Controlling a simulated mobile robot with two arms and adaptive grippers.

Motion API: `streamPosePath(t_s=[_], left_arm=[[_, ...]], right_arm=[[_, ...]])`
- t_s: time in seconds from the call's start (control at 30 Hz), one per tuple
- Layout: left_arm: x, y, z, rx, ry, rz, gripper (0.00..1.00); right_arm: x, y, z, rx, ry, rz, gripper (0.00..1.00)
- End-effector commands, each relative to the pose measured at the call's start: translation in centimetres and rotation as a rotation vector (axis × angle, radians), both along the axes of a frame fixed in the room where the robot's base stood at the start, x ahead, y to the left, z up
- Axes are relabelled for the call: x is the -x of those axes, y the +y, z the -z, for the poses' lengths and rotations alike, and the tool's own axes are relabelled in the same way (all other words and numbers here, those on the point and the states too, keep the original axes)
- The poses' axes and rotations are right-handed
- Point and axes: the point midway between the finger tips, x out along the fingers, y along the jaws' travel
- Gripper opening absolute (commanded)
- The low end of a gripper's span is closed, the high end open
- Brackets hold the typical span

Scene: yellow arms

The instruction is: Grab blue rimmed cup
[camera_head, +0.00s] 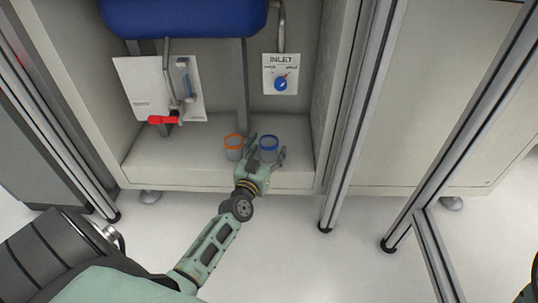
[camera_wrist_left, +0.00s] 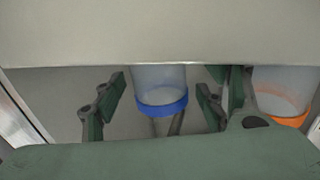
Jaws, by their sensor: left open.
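The blue rimmed cup (camera_head: 269,144), a clear cup with a blue rim, stands on the cabinet's pale ledge. An orange rimmed cup (camera_head: 233,143) stands just left of it. My left gripper (camera_head: 265,151) is open, with its fingers reaching in around the blue rimmed cup. In the left wrist view the blue rimmed cup (camera_wrist_left: 161,98) sits between the spread fingers of my left gripper (camera_wrist_left: 158,105), with a gap visible on each side. The orange rimmed cup (camera_wrist_left: 284,95) is outside the fingers, close beside the right one. My right gripper is not in view.
The ledge (camera_head: 190,165) sits inside an open cabinet with side walls. A red-handled valve (camera_head: 164,120) is at the left, and an inlet panel with a blue knob (camera_head: 281,84) hangs behind the cups. A blue tank (camera_head: 185,15) is above. Metal posts (camera_head: 358,110) stand at the right.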

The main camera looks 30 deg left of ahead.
Motion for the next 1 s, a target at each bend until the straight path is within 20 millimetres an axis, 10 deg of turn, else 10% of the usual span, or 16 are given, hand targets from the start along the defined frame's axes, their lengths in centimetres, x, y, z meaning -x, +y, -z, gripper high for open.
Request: streamPosePath(t_s=[0.33,1.0], left_arm=[[-0.79,0.16,-0.03,0.000,0.001,0.001,0.65],[-0.77,0.17,-0.04,-0.001,0.000,0.001,0.19]], right_arm=[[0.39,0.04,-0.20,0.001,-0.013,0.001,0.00],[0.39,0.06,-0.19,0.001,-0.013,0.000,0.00]])
